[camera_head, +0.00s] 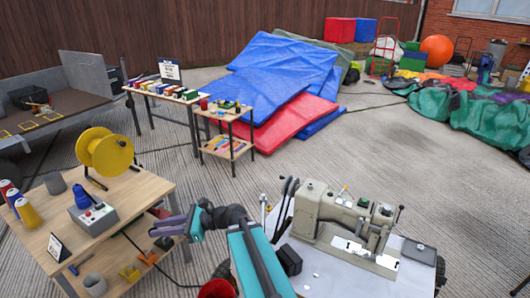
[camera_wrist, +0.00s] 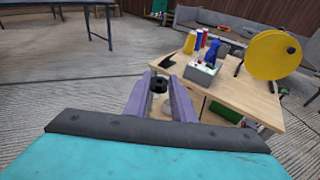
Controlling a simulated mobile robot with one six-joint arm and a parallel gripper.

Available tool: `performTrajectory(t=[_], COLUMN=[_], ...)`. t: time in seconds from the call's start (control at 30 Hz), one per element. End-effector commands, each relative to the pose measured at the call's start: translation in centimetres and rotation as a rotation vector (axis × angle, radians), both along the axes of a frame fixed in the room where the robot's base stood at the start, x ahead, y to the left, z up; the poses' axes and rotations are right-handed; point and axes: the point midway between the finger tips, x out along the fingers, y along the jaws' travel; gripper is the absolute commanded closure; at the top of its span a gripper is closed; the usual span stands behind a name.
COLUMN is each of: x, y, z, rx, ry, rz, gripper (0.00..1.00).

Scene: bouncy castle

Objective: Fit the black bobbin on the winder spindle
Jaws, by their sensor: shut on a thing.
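My gripper (camera_head: 162,216) has purple fingers and reaches left over the right edge of the wooden table (camera_head: 137,192). In the wrist view, the black bobbin (camera_wrist: 159,85) sits between the fingertips, and my gripper is shut on it. The bobbin is dark and round, with a darker centre; I cannot make it out in the head view. The winder (camera_head: 95,218) is a grey box with a red button and a blue part on top, left of my gripper and apart from it. It also shows in the wrist view (camera_wrist: 202,73), beyond the fingers to the right. I cannot make out its spindle.
A yellow reel (camera_head: 104,152) stands behind the winder. Several thread cones (camera_head: 28,212) line the table's left side. A sewing machine (camera_head: 345,220) stands right of my arm.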

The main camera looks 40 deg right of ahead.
Motion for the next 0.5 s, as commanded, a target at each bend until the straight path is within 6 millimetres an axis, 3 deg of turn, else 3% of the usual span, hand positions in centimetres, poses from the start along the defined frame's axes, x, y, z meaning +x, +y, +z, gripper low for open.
performTrajectory(t=[0.17,0.5], x=[1.1,1.8], y=[-5.1,-18.3], z=[-0.1,-0.1], rx=[-0.002,-0.003], ry=[-0.001,-0.001], rz=[-0.103,-0.357], gripper=[1.0,1.0])
